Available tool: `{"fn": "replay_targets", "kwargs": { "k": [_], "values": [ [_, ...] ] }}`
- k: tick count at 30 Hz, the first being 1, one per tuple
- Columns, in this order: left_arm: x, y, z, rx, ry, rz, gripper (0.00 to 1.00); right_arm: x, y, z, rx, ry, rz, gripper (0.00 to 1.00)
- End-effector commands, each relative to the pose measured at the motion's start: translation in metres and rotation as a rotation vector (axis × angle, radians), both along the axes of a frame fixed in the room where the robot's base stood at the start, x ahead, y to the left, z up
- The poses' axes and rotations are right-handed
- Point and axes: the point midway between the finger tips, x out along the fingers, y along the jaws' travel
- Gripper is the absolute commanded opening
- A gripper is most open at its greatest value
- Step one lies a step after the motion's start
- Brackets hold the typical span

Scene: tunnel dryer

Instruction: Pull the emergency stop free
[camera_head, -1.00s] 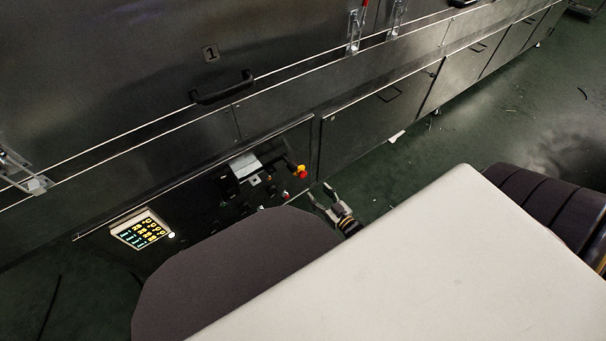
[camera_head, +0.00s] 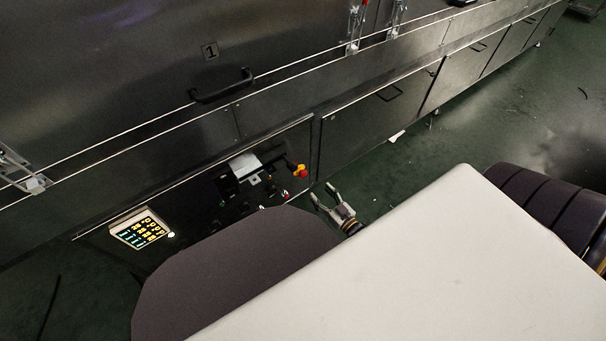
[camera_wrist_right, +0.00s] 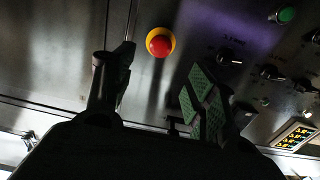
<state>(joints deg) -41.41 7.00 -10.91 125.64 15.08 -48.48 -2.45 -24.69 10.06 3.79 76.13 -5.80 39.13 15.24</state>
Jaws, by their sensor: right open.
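The emergency stop (camera_head: 301,171) is a red button on a yellow base at the right end of the dryer's control panel. In the right wrist view the emergency stop (camera_wrist_right: 160,42) shows at the top, beyond and between the two fingers. My right gripper (camera_head: 325,193) is open and empty, just below and right of the button, apart from it. In the wrist view its green-padded fingers (camera_wrist_right: 160,85) stand wide apart and do not touch the button. My left gripper is not in view.
The control panel has a lit display (camera_head: 142,229), several black knobs (camera_wrist_right: 272,72) and a green button (camera_wrist_right: 286,14). A black handle (camera_head: 222,86) sticks out above. Dark green floor (camera_head: 400,170) is open to the right of the gripper.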

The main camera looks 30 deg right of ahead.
Motion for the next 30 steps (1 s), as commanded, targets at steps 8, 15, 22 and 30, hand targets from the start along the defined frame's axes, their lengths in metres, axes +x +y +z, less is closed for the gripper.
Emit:
{"fn": "replay_targets", "kwargs": {
  "k": [8, 15, 22, 30],
  "values": [
    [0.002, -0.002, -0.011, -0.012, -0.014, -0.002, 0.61, 0.032, 0.003, -0.001, 0.0, -0.003, 0.001, 0.56],
    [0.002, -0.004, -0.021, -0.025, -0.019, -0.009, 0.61, 0.062, 0.005, -0.002, 0.0, -0.001, 0.001, 0.56],
    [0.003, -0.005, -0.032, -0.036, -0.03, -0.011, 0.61, 0.089, 0.007, -0.001, 0.0, -0.002, 0.001, 0.56],
    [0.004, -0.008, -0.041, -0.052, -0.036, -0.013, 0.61, 0.115, 0.009, -0.002, 0.0, 0.0, 0.001, 0.56]
  ]
}}
